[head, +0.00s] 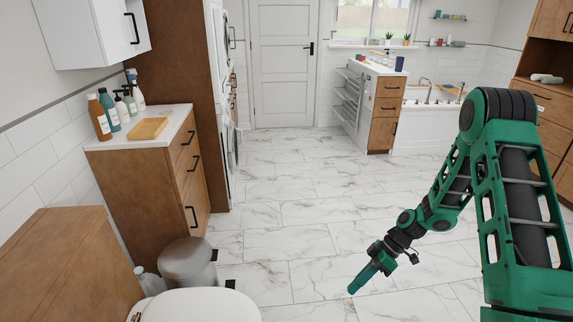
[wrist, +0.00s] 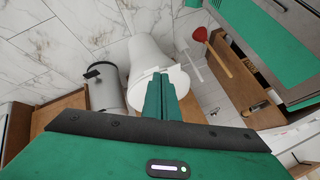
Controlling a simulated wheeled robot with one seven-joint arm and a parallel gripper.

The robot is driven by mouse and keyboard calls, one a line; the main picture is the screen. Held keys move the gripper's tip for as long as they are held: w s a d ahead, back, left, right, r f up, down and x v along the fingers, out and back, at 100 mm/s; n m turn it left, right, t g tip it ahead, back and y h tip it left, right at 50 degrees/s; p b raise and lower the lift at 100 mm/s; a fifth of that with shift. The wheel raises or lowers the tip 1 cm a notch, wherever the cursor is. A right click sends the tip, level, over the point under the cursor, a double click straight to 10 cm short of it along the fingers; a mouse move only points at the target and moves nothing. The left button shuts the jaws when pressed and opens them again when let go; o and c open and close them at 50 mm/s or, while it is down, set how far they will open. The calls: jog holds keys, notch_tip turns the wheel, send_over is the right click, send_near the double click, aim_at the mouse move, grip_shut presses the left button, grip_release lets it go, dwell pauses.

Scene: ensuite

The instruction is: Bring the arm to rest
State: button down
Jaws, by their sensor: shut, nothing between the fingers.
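My green arm reaches in from the right side of the head view, bent at its elbow. My gripper (head: 354,291) hangs at its end over the marble floor, pointing down and to the left. It is shut and empty, held apart from the furniture. In the wrist view the two green fingers of my gripper (wrist: 159,82) lie together, with the white toilet (wrist: 150,50) behind them.
A pedal bin (head: 188,262) stands beside the toilet (head: 200,305) at the lower left. A wooden cabinet with bottles (head: 165,165) is at the left. A red plunger (wrist: 201,35) shows in the wrist view. The middle floor (head: 300,215) is clear.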

jog(key=s+d+r+m+t+h, duration=0.1)
jog(key=s+d+r+m+h, duration=0.3)
jog(key=d+r, duration=0.5)
jog(key=s+d+r+m+t+h, duration=0.1)
jog(key=s+d+r+m, duration=0.45)
jog(key=r, duration=0.75)
jog(key=s+d+r+m+h, duration=0.1)
jog(key=s+d+r+m, duration=0.1)
jog(key=s+r+m, duration=0.3)
jog(key=s+d+r+m+t+h, duration=0.1)
jog(key=s+d+r+m, duration=0.2)
jog(key=s, duration=0.9)
jog(key=r+m, duration=0.1)
jog(key=m, duration=0.2)
jog(key=shift+s+r, duration=0.25)
jog(key=shift+r, duration=0.15)
